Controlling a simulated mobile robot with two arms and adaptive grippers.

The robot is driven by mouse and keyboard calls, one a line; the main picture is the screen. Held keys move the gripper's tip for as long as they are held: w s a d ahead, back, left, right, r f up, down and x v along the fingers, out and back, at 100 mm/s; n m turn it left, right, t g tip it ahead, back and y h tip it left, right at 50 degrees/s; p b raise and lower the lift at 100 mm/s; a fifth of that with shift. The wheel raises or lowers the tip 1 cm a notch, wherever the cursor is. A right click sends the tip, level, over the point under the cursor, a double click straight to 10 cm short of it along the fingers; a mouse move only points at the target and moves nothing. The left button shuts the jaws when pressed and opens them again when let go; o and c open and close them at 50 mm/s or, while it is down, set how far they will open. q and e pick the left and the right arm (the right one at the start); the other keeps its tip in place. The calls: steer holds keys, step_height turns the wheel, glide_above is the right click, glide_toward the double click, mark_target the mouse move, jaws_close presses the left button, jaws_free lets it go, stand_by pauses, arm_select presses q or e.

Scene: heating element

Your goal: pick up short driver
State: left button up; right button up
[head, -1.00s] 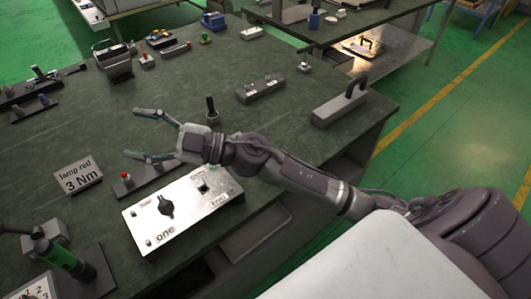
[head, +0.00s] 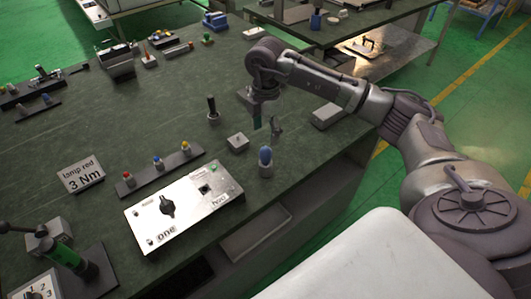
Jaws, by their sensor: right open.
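A black-handled upright tool (head: 212,106) stands in a small base further back to the left. My right gripper (head: 267,128) hangs above and slightly behind the blue-topped tool, fingers pointing down, open and empty. A gap shows between the fingertips and the blue top. My left gripper is not in view.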

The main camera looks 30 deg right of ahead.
mark_target(266, 148)
step_height(266, 148, down, 4)
steer(key=shift+r+p, duration=0.15)
steer(key=shift+p, duration=0.15)
steer(key=shift+f+p, duration=0.35)
steer(key=shift+f, duration=0.15)
steer(key=f, duration=0.1)
steer(key=f+p, duration=0.1)
steer(key=f, duration=0.1)
steer(key=shift+w+d+f+p, duration=0.1)
steer(key=shift+w+f+p, duration=0.15)
steer(key=shift+f+p, duration=0.1)
steer(key=shift+f, duration=0.45)
steer(key=shift+c, duration=0.2)
steer(key=c, duration=1.2)
steer(key=shift+r, duration=0.1)
steer(key=shift+c, duration=0.2)
